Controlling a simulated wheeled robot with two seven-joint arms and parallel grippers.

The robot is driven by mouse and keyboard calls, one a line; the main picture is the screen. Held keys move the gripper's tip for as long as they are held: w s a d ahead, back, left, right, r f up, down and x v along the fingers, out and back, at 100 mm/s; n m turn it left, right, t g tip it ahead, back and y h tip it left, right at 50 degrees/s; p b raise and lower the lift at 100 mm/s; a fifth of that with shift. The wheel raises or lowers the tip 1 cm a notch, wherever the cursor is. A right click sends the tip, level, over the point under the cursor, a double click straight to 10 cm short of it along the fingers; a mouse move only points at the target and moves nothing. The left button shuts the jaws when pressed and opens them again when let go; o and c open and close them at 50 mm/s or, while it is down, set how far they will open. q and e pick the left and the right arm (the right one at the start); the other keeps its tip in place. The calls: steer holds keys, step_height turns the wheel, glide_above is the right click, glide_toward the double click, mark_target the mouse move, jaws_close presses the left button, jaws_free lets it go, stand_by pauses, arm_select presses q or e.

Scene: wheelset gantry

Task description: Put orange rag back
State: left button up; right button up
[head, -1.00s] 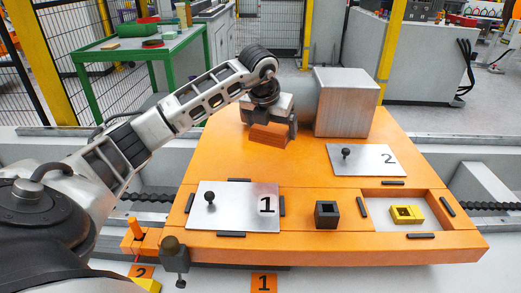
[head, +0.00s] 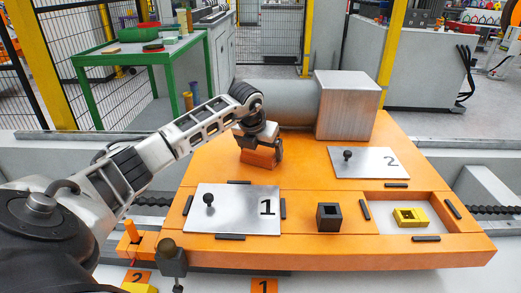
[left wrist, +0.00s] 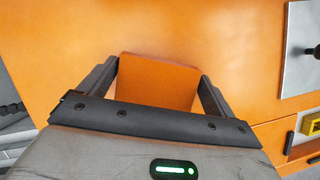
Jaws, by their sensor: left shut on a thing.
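The orange rag (head: 258,160) looks like a folded, block-shaped piece, much the same colour as the orange table top (head: 300,165). My left gripper (head: 260,154) is shut on it, pointing down, over the back left part of the table. In the left wrist view the rag (left wrist: 157,84) sits between the two dark fingers of my left gripper (left wrist: 158,72). I cannot tell whether its underside touches the table. My right gripper is not in view.
Plate 1 (head: 235,210) and plate 2 (head: 370,162) have black knobs. A dark square block (head: 329,217) stands between plate 1 and a recess holding a yellow block (head: 410,217). A grey cylinder (head: 283,104) and metal box (head: 346,108) stand behind. Bare table lies right of the rag.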

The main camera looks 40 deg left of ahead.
arm_select(q)
steer(key=o, duration=0.6)
steer(key=p+v, duration=0.2)
steer(key=v, duration=1)
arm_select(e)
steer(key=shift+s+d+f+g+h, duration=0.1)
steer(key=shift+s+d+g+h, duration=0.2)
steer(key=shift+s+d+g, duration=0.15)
